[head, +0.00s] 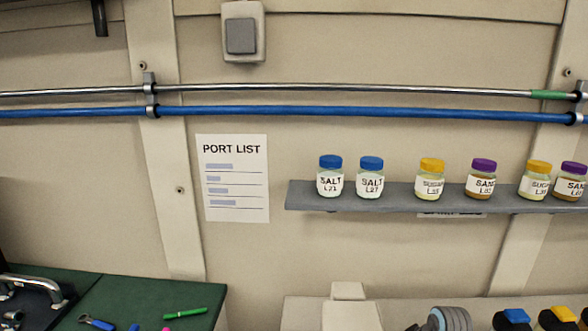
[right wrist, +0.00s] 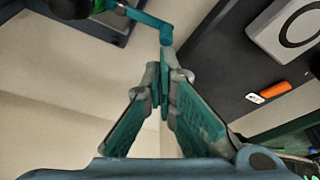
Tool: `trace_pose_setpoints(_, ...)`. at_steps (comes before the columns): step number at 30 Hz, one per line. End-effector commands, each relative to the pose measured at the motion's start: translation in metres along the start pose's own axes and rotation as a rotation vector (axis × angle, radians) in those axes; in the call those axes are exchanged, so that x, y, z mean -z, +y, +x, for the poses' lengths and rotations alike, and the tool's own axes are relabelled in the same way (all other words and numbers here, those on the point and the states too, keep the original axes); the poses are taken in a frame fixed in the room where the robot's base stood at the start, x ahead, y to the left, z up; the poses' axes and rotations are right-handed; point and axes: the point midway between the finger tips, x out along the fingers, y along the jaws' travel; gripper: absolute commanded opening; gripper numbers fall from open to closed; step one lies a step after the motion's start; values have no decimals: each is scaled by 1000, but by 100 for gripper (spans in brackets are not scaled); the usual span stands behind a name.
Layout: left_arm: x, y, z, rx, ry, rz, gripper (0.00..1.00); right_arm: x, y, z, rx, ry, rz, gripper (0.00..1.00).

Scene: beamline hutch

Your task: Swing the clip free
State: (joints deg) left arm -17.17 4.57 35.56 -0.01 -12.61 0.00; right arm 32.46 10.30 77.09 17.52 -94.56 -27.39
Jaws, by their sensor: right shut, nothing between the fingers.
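A teal bent bar (right wrist: 150,22), which may be the clip, shows at the top of the right wrist view. It runs from a dark round part with a green band down toward my fingertips. My right gripper (right wrist: 163,85) is shut with nothing between its fingers. Its tips are at or just below the bar's lower end in the picture; I cannot tell whether they touch. The head view shows no part that I can name as the clip. My left gripper is not in view.
In the right wrist view, a dark panel (right wrist: 222,75) at right carries an orange piece (right wrist: 278,90) and a white plate (right wrist: 285,30). In the head view, jars stand on a grey wall shelf (head: 300,197); a green bench top (head: 130,293) holds small tools.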

Motion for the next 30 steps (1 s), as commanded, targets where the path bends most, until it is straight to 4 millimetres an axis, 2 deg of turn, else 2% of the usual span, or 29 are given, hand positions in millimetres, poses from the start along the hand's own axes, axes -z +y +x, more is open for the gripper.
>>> trace_pose_setpoints(12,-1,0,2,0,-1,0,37,-2,0,6,1,-1,0,0)
trace_pose_setpoints(20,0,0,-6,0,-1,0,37,1,0,5,2,-1,1,0)
trace_pose_setpoints(30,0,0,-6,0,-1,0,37,1,0,7,0,-1,0,0)
